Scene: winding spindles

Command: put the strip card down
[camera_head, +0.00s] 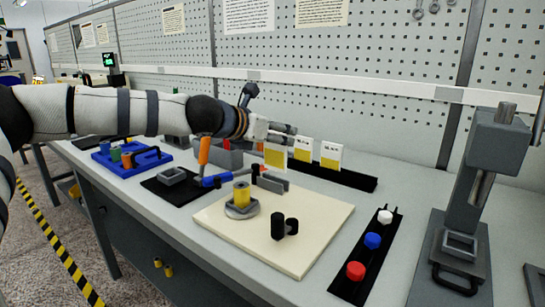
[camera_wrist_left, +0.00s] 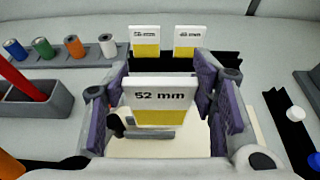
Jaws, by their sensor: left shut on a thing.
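The strip card (camera_head: 275,156), white above and yellow below, is held in my left gripper (camera_head: 284,136). In the left wrist view the card (camera_wrist_left: 160,92) reads "52 mm" and sits upright between the purple finger pads. Two similar cards, a left one (camera_head: 304,149) and a right one (camera_head: 331,154), stand upright in the black rack (camera_head: 352,178). In the head view the held card hangs left of them. Whether its lower edge touches anything is unclear. My right gripper is out of view.
A cream board (camera_head: 225,232) with a yellow spool (camera_head: 242,194) on a round base and a black knobbed part (camera_head: 285,226) lies in front. A black strip with white, blue and red caps (camera_head: 355,270) and a grey press (camera_head: 490,150) stand to the right.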

